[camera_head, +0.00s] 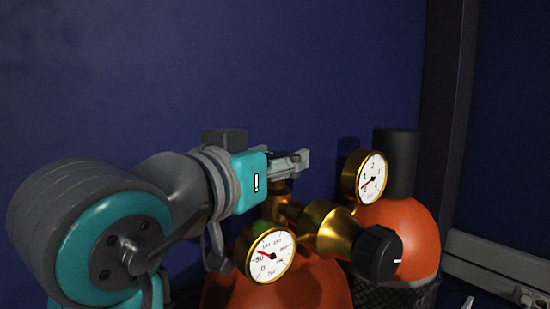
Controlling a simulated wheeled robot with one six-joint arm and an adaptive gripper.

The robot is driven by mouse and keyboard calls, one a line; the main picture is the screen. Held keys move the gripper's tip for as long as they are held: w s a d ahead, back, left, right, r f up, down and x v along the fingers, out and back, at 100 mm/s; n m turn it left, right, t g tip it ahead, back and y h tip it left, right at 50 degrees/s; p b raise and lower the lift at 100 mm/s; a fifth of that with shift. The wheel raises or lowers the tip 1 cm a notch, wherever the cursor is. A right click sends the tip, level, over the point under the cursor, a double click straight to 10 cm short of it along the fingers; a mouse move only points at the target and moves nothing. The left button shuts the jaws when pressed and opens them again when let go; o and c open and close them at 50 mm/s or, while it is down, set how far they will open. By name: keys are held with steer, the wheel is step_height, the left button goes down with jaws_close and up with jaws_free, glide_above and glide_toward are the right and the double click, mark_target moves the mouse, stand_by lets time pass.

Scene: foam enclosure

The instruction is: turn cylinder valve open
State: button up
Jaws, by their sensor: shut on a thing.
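An orange gas cylinder (318,285) stands at the lower middle, with a brass valve stem (279,187) rising from its top. My gripper (290,162) is at the top of this stem, coming from the left with its grey fingers shut on the cylinder valve. The valve's handle is hidden behind the fingers, so its turn position cannot be seen. A brass regulator (335,232) on the stem carries a front gauge (271,253), a rear gauge (371,177) and a black knob (377,253) with a white mark.
A second orange cylinder (410,228) with a black cap (397,163) stands behind the regulator at the right. Dark blue walls (270,70) close off the back, with a dark post (448,110) and a grey rail (492,279) at the right. The space above my gripper is free.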

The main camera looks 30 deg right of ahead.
steer(key=shift+n+t+y, duration=0.9)
steer(key=shift+t, duration=0.2)
steer(key=o, duration=1.2)
steer(key=v, duration=1.2)
